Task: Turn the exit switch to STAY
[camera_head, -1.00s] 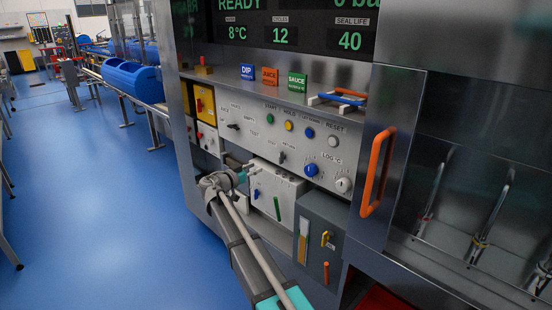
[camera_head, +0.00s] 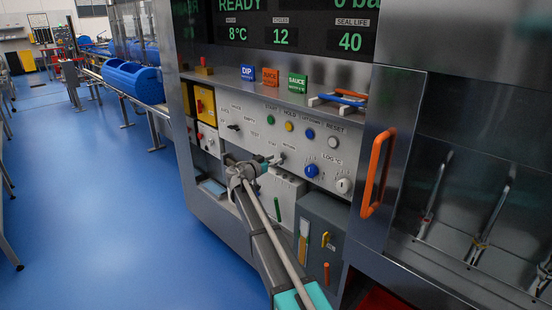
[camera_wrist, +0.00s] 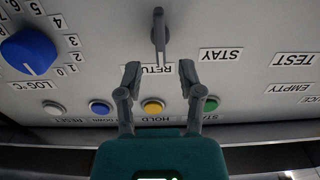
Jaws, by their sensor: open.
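The exit switch (camera_wrist: 158,36) is a small grey lever knob on the light control panel, near the top of the wrist view, which shows the panel upside down. A STAY label (camera_wrist: 221,54) is to its right and a partly covered RETURN label (camera_wrist: 152,69) is below it. The lever's long end points down toward RETURN. My gripper (camera_wrist: 160,72) is open and empty, its two fingers either side of the line below the lever. I cannot tell whether it touches. In the head view my gripper (camera_head: 272,161) is close to the switch (camera_head: 281,157).
An orange door handle (camera_head: 377,172) stands out at right. Open blue floor lies left.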

